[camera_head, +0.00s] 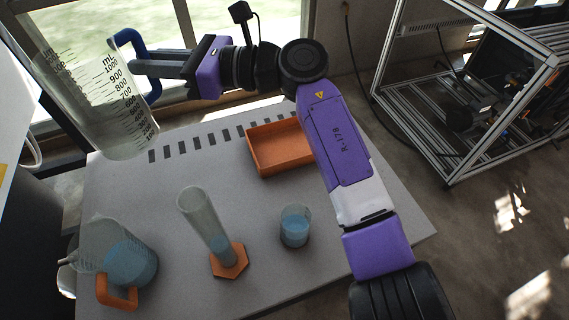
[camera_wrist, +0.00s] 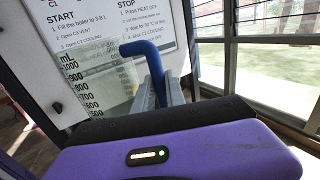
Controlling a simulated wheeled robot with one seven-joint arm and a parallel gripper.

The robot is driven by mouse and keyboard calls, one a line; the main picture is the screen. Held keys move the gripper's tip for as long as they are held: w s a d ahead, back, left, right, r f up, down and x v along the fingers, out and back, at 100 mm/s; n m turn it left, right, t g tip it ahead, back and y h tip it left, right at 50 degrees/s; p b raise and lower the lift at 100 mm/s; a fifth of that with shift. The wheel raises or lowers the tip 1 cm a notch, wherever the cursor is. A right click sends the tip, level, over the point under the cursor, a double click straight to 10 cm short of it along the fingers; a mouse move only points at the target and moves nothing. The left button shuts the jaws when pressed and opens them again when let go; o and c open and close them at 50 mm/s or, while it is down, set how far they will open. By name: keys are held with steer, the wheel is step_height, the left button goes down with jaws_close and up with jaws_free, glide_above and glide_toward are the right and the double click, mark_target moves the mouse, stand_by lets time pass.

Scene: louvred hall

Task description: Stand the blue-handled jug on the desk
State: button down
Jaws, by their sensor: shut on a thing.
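The blue-handled jug (camera_head: 100,95) is a large clear measuring jug with dark graduations, held in the air above the far left of the desk. Its blue handle (camera_head: 146,62) is between the fingers of my gripper (camera_head: 142,70), which is shut on it. The jug is tilted in the head view and looks empty. In the wrist view the blue handle (camera_wrist: 146,60) rises between the fingers, with the graduated jug wall (camera_wrist: 90,88) to its left. The grey desk (camera_head: 185,185) lies below, and its far left part is partly hidden by the jug.
An orange-handled jug (camera_head: 130,262) with blue liquid, a cylinder (camera_head: 205,218) on an orange base and a beaker (camera_head: 295,226) stand on the desk. An orange tray (camera_head: 278,148) lies further back. The desk's middle left is clear. An instruction panel (camera_wrist: 110,35) stands behind the jug.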

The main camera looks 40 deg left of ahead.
steer(key=shift+w+r, duration=0.1)
steer(key=shift+r, duration=0.05)
steer(key=w+d+f+m+t+y+p, duration=0.2)
steer(key=w+d+f+m+t+p, duration=0.15)
steer(key=w+d+t+p, duration=0.4)
steer(key=w+d+f+m+t+y+p, duration=0.15)
steer(key=w+d+m+t+p, duration=0.25)
steer(key=w+d+p, duration=0.5)
steer(key=w+d+f+m+t+h+p, duration=0.1)
steer(key=w+d+m+t+h, duration=0.3)
steer(key=d, duration=0.5)
steer(key=w+d+f+m+t+h, duration=0.1)
steer(key=d+m+t, duration=0.2)
steer(key=d+t, duration=0.35)
steer(key=w+d+f+m+t+h+p, duration=0.1)
steer(key=w+d+m+t+h, duration=0.2)
steer(key=d, duration=0.7)
steer(key=f+b, duration=1)
steer(key=f, duration=0.9)
steer(key=shift+d, duration=0.2)
steer(key=shift+f+b, duration=0.2)
steer(key=shift+b, duration=0.25)
steer(key=c, duration=1.4)
jaws_free()
